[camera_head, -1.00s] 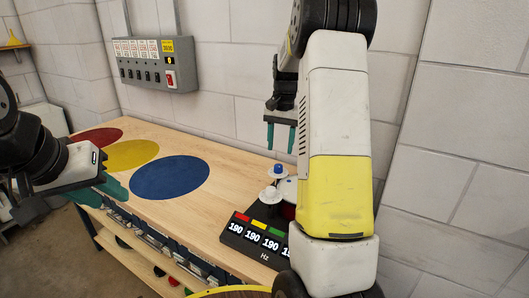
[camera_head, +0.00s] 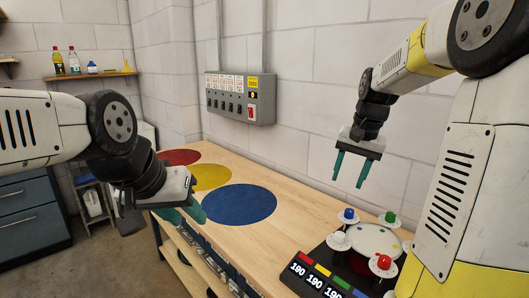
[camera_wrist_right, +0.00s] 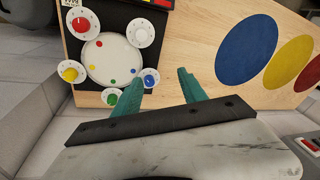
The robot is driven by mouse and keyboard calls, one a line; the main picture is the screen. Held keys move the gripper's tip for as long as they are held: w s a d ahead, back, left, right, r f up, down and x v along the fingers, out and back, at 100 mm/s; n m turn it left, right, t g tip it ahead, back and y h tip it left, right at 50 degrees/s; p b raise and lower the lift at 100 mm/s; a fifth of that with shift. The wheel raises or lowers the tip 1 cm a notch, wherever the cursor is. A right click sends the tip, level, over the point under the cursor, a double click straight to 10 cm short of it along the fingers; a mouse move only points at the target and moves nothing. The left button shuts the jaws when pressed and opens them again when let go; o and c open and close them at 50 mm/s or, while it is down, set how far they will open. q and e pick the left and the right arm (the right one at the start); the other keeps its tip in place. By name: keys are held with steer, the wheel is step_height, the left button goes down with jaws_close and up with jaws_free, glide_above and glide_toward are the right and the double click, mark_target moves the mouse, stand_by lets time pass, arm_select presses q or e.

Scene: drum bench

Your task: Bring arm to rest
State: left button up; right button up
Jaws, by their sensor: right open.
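My right gripper (camera_head: 353,170) hangs with its teal fingers apart and empty, above the back of the bench near the wall. In the right wrist view its open fingers (camera_wrist_right: 162,85) point toward the bench, with nothing between them. My left gripper (camera_head: 183,210) is at the bench's left front edge, left of the blue disc. Its teal fingers show partly, and no object shows in them. The drum unit (camera_head: 375,238) stands below the right gripper, with white knobs capped blue, green and red around its pale round top. A yellow-capped knob (camera_wrist_right: 69,74) shows in the right wrist view.
Red (camera_head: 180,157), yellow (camera_head: 209,177) and blue discs (camera_head: 239,204) mark the wooden bench. A display panel (camera_head: 315,277) reads 190 in several places. A grey switch box (camera_head: 240,98) hangs on the wall. A shelf (camera_head: 90,76) holds bottles. Bare bench (camera_head: 300,210) lies right of the blue disc.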

steer(key=s+a+r+n+t, duration=0.1)
steer(key=s+a, duration=0.3)
steer(key=s, duration=0.6)
steer(key=s+a+n+t+y, duration=0.1)
steer(key=s+a+n, duration=0.3)
steer(key=s, duration=0.5)
steer(key=shift+s+a+r+t, duration=0.4)
steer(key=shift+a+t, duration=0.2)
steer(key=shift+t, duration=0.3)
